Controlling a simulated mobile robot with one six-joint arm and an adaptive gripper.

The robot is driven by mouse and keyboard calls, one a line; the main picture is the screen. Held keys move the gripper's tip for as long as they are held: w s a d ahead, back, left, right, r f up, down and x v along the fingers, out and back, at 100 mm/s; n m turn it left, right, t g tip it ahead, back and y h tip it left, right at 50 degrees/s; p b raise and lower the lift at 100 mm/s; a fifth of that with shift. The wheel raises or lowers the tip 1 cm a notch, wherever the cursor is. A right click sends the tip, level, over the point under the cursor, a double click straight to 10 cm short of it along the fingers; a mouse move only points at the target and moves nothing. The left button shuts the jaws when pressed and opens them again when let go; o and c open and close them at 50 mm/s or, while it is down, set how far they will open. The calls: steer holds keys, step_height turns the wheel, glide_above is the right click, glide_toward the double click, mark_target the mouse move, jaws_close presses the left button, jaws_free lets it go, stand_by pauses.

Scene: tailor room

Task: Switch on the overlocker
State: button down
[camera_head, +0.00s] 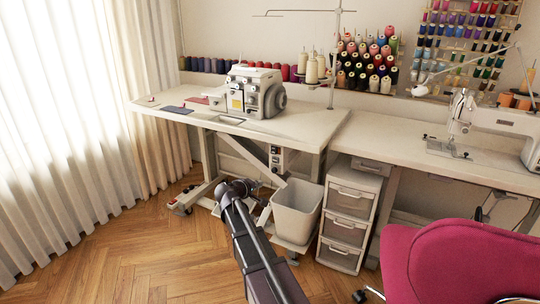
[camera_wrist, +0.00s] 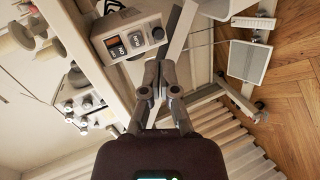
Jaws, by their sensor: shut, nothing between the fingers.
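The overlocker (camera_head: 247,92), a white machine with a dark handwheel, stands on the left table (camera_head: 300,130). It also shows sideways in the wrist view (camera_wrist: 80,104). Its switch box (camera_head: 276,158) hangs under the table's front edge. In the wrist view the switch box (camera_wrist: 128,38) is close and carries an orange-marked button, a dark button and a round knob. My gripper (camera_wrist: 158,92) is shut and empty, its tips a little below the box in that picture and apparently apart from it. In the head view my gripper is small and dark against the table's frame.
A pale bin (camera_head: 297,210) and a drawer unit (camera_head: 348,215) stand right of my arm. A pedal (camera_wrist: 249,62) shows near the floor in the wrist view. A pink chair (camera_head: 450,260) is at front right. The wooden floor at left is clear.

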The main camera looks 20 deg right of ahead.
mark_target(273, 153)
steer(key=w+r+n+t+h, duration=0.1)
steer(key=w+r+n+t, duration=0.1)
steer(key=w+r, duration=0.2)
steer(key=shift+w+d+r+n+t, duration=0.2)
steer(key=shift+w+r+n+t, duration=0.15)
steer(key=shift+w, duration=0.6)
steer(key=b+x, duration=0.1)
steer(key=x, duration=1.3)
steer(key=shift+s+d+r, duration=0.15)
steer(key=shift+b, duration=0.3)
